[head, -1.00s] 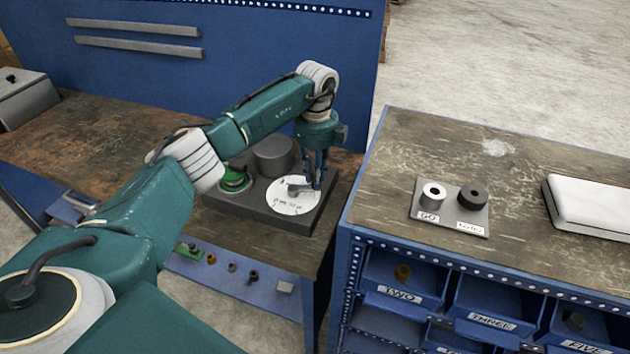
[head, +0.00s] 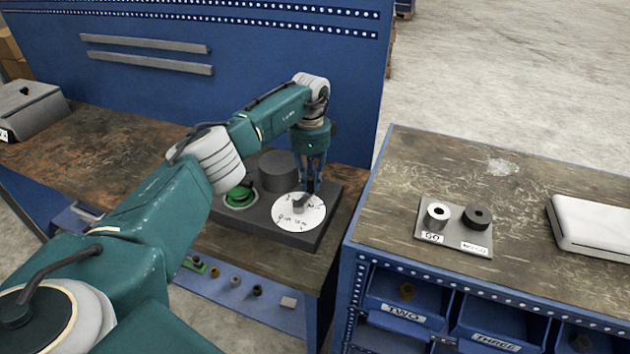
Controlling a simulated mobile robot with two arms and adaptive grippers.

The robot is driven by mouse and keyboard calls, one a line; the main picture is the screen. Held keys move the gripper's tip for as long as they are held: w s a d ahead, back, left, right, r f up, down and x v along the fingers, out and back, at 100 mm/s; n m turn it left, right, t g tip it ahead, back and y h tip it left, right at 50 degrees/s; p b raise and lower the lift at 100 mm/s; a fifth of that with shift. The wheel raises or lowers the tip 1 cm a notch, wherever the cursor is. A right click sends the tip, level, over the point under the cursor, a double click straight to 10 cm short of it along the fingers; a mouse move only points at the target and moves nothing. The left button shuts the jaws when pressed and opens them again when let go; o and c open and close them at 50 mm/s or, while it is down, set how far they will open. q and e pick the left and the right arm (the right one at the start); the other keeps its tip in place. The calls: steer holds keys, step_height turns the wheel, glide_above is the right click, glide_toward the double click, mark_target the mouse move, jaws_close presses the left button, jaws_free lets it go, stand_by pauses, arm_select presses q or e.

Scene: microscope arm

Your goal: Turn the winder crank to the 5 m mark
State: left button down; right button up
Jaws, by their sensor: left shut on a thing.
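The winder is a dark grey block (head: 315,238) on the left bench. It carries a white round dial (head: 299,220) with small dark marks that I cannot read. The winder crank (head: 301,202) is a short grey arm over the dial. A grey drum (head: 279,171) and a green spool (head: 240,197) sit on the same block. My left gripper (head: 310,188) points down at the dial's upper right edge and is shut on the crank's handle. The fingers hide most of the handle. My right gripper is not in view.
The right bench (head: 400,180) holds a plate with a GO gauge (head: 437,215) and a NO-GO gauge (head: 477,216), and a white case (head: 590,226). Labelled blue bins (head: 403,305) hang below. A blue panel (head: 240,90) stands behind the left bench.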

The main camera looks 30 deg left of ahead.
arm_select(q)
steer(key=shift+a+r+n+p, duration=0.1)
steer(key=shift+a+n+p, duration=0.45)
steer(key=shift+n, duration=0.45)
steer(key=shift+a+r+n+p, duration=0.1)
steer(key=shift+a+n+p, duration=0.45)
steer(key=shift+n, duration=0.45)
steer(key=shift+a, duration=0.1)
steer(key=c, duration=1.6)
jaws_free()
steer(key=shift+o, duration=0.2)
steer(key=shift+f, duration=0.1)
step_height(320, 180, up, 12)
steer(key=shift+s, duration=0.1)
steer(key=shift+c, duration=0.3)
